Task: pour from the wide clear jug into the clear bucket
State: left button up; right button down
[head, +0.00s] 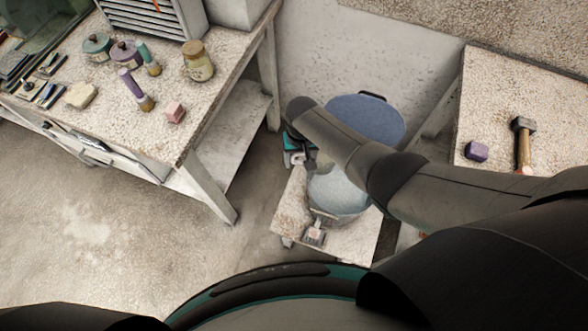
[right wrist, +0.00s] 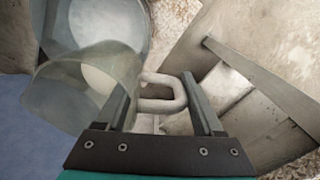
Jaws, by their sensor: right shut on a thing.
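The wide clear jug (right wrist: 70,98) shows in the right wrist view, with its handle (right wrist: 165,92) between the fingers of my right gripper (right wrist: 163,95). The gripper is shut on this handle. The clear bucket (head: 342,196) stands on a small low table in the head view; it also shows behind the jug in the right wrist view (right wrist: 112,14). The jug is close to the bucket and overlaps it in the picture; I cannot tell whether they touch. My right forearm hides most of the jug in the head view. Any contents are unclear. My left gripper is not in view.
The low table (head: 352,240) holds a small object (head: 314,233) at its front. A round blue surface (head: 365,118) lies behind it. The left bench (head: 205,103) carries jars and tools. A mallet (head: 523,145) and purple block (head: 476,151) lie on the right table.

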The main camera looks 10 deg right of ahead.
jog(key=s+y+b, duration=0.1)
jog(key=y+b, duration=0.3)
jog(key=s+f+y+b, duration=0.1)
jog(key=y+b, duration=0.3)
jog(key=b, duration=0.1)
jog(key=s+n+y+b, duration=0.1)
jog(key=y+b, duration=0.4)
jog(key=shift+s+a+f, duration=0.15)
jog(key=shift+f, duration=0.25)
dwell(0.5)
jog(key=shift+f, duration=0.1)
dwell(0.5)
jog(key=shift+d+y+b, duration=0.4)
jog(key=shift+y+b, duration=0.2)
jog(key=shift+b, duration=0.4)
